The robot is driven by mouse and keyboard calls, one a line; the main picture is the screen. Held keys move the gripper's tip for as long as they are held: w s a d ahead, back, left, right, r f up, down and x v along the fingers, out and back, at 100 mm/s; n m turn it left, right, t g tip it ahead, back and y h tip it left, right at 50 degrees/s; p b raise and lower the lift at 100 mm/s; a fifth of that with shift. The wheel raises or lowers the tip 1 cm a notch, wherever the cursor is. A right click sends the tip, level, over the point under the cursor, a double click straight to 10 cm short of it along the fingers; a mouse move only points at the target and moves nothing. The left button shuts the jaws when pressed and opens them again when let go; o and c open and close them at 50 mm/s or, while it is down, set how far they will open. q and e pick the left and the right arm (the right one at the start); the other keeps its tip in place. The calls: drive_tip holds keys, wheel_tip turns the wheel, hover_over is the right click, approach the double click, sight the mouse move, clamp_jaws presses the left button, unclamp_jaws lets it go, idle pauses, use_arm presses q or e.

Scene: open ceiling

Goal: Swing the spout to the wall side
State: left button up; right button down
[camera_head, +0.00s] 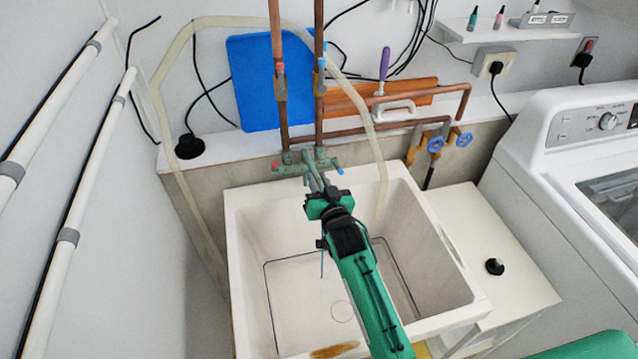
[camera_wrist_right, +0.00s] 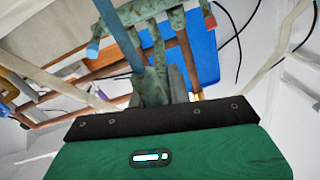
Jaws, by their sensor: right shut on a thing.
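The green, weathered tap (camera_head: 300,163) is fixed on copper pipes above the back rim of the white sink (camera_head: 460,288). Its spout (camera_head: 314,180) points forward from the tap body, over the basin. My right gripper (camera_head: 322,193) is shut on the spout, close to the tap, and hides its outer part. In the right wrist view the spout (camera_wrist_right: 130,45) runs down between the fingers of my gripper (camera_wrist_right: 163,88), below the tap body (camera_wrist_right: 150,10). My left gripper is not in view.
A pale hose (camera_head: 382,165) hangs into the sink right of the spout. A blue board (camera_head: 252,85) leans behind the pipes (camera_head: 276,50). White pipes (camera_head: 85,180) run along the left wall. A washing machine (camera_head: 540,150) stands at right. The basin's left part is open.

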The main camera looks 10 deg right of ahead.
idle(0.3)
drive_tip(key=c, duration=1.3)
unclamp_jaws()
drive_tip(key=shift+c, duration=0.2)
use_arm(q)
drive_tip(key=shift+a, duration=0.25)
